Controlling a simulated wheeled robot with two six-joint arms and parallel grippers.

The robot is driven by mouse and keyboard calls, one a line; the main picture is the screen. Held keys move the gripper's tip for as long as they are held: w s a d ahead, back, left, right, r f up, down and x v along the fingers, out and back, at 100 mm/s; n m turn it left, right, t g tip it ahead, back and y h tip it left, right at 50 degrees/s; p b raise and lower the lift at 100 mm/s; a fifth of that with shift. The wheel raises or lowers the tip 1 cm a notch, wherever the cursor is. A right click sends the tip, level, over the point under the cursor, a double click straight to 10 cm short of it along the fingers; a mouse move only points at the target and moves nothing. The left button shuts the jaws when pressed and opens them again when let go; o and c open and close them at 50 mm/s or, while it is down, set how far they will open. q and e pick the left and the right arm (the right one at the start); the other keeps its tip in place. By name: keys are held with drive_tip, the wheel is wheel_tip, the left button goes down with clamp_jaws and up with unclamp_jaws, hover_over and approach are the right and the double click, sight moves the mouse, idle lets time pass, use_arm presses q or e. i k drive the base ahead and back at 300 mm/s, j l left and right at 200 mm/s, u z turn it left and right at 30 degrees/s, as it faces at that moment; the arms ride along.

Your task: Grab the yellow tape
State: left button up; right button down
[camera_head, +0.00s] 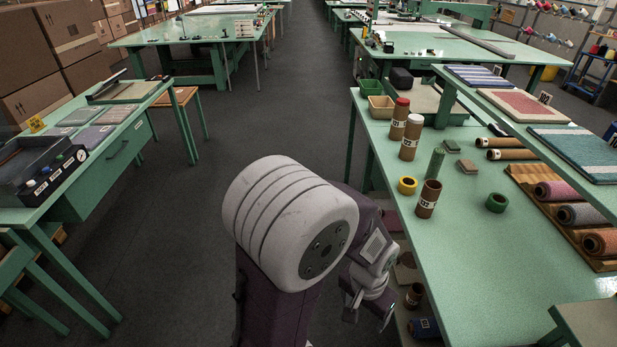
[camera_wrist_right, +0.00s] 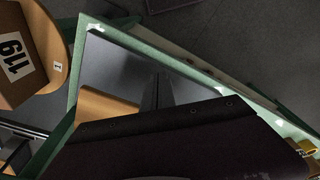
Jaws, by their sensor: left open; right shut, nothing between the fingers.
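The yellow tape (camera_head: 407,185) is a small roll lying on the green table at the right in the head view. It lies close to the brown tube marked 02 (camera_head: 428,199), near the table's left edge. My left gripper (camera_head: 370,308) is open and empty. It shows in front of the tape in the picture, beside the table's left edge, apart from the tape. My right gripper (camera_wrist_right: 157,78) is in the right wrist view as dark, narrow fingers, shut with nothing between them.
A green tape roll (camera_head: 497,203), a green cylinder (camera_head: 435,163) and brown tubes (camera_head: 411,138) stand or lie on the same table. Coloured rolls (camera_head: 580,214) lie in a wooden rack at its right. Dark floor (camera_head: 200,230) is free between the tables.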

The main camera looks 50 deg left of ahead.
sight(407, 185)
drive_tip(key=u, duration=0.8)
drive_tip(key=i+j+z, duration=0.45)
drive_tip(key=i+j, duration=0.3)
drive_tip(key=i+j+z, duration=0.25)
drive_tip(key=i+j, duration=0.2)
drive_tip(key=i+j+z, duration=0.25)
drive_tip(key=j, duration=0.35)
drive_tip(key=i, duration=0.3)
drive_tip(key=z, duration=0.05)
